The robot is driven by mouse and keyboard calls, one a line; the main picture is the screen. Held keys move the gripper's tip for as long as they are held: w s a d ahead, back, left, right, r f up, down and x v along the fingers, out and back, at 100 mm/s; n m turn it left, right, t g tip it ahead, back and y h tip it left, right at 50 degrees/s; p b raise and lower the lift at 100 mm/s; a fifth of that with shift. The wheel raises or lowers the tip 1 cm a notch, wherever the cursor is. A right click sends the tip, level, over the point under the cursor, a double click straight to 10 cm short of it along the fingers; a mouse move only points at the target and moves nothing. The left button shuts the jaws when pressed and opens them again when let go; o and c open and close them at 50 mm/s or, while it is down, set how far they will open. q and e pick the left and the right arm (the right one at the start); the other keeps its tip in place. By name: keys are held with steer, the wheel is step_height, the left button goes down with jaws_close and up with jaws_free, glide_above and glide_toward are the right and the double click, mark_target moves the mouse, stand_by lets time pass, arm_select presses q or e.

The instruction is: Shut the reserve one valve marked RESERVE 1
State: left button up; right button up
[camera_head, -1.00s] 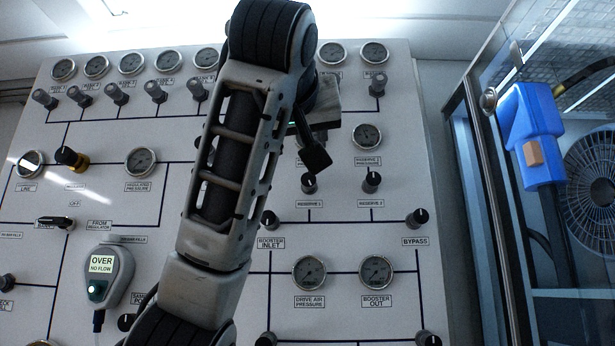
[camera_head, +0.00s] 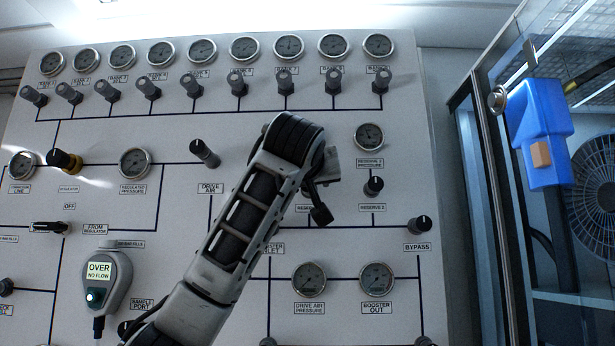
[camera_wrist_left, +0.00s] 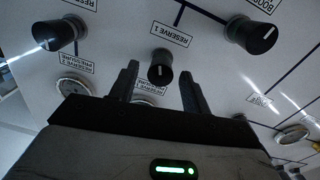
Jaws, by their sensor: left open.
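The RESERVE 1 valve is a black knob (camera_wrist_left: 160,68) with a pale mark, under its RESERVE 1 label (camera_wrist_left: 171,35) in the upside-down left wrist view. My left gripper (camera_wrist_left: 160,75) is open, with one finger on each side of this knob. The picture shows gaps between knob and fingers; how deep they reach around it I cannot tell. In the head view my left gripper (camera_head: 321,190) is at the panel, and the arm and gripper hide the knob and part of its label (camera_head: 303,208). My right gripper is not in view.
The RESERVE 2 knob (camera_head: 373,186) is close to the right of my gripper. The BYPASS knob (camera_head: 420,223) is lower right. The booster inlet knob (camera_wrist_left: 256,36) is near in the wrist view. A row of knobs and gauges (camera_head: 289,46) runs above. A blue box (camera_head: 540,130) hangs right.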

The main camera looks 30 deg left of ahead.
arm_select(q)
steer(key=c, duration=1)
